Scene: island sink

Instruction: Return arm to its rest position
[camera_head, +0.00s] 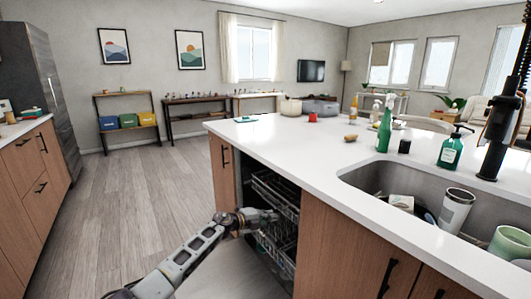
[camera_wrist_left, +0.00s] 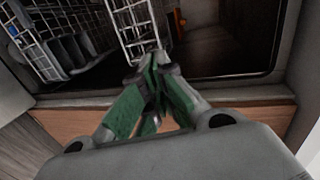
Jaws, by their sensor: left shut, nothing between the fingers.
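My left arm comes in from the lower left of the head view. Its gripper (camera_head: 268,216) is at the front of the open dishwasher (camera_head: 270,186) in the island, near the racks. In the left wrist view the gripper's green-padded fingers (camera_wrist_left: 158,75) are shut with nothing between them. A white wire rack (camera_wrist_left: 132,25) shows just beyond the fingertips; I cannot tell whether they touch it. My right gripper is not in view.
The island's white countertop (camera_head: 290,140) is above and right of the arm. The sink (camera_head: 415,190) holds a tumbler (camera_head: 456,210) and a green cup (camera_head: 510,243). The dishwasher door (camera_head: 232,272) lies open below the arm. Wood floor (camera_head: 150,190) to the left is clear.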

